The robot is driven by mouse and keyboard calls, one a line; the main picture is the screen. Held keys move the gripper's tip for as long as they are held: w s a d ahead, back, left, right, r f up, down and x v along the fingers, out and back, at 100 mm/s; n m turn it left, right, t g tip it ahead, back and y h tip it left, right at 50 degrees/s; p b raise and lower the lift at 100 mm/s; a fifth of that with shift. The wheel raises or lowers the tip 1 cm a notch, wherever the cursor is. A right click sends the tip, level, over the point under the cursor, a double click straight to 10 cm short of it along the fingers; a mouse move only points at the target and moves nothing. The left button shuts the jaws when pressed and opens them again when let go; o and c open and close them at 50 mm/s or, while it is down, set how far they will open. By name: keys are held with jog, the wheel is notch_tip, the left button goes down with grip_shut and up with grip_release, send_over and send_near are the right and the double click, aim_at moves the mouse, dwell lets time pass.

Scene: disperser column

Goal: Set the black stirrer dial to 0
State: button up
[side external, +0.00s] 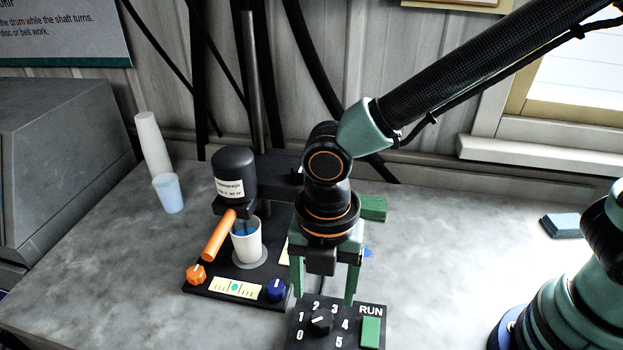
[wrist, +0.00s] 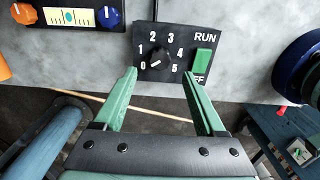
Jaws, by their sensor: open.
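The black stirrer dial (side external: 320,324) is a round knob on a dark panel (side external: 374,304) with white numbers 0 to 5 around it. In the wrist view the dial (wrist: 158,58) shows a small pale mark at its lower left, facing about toward the 0; in the side view its exact direction is hard to tell. My gripper (side external: 323,296) is open and empty, with green fingers pointing down near the far edge of the panel. In the wrist view my gripper (wrist: 158,77) has its fingertips apart, with the dial beyond and between them, untouched.
A green RUN/OFF switch (side external: 371,332) sits right of the dial. A mixer with a black motor head (side external: 234,172), orange handle (side external: 218,236) and white cup (side external: 247,244) stands behind left. Orange (side external: 196,274) and blue (side external: 276,290) knobs sit on its base.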

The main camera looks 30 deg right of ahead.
notch_tip(320, 180, up, 5)
jog(key=shift+r, duration=0.2)
dwell(0.3)
jog(key=w+d+r+m+t, duration=0.1)
jog(key=d+r+m, duration=0.3)
jog(key=d+m, duration=0.9)
jog(key=w+d+r+m+t, duration=0.2)
jog(key=d+r+m+t, duration=0.2)
jog(key=d+m, duration=0.8)
jog(key=shift+w+d+m+t, duration=0.15)
jog(key=shift+d+m+t, duration=0.2)
jog(key=shift+m, duration=0.65)
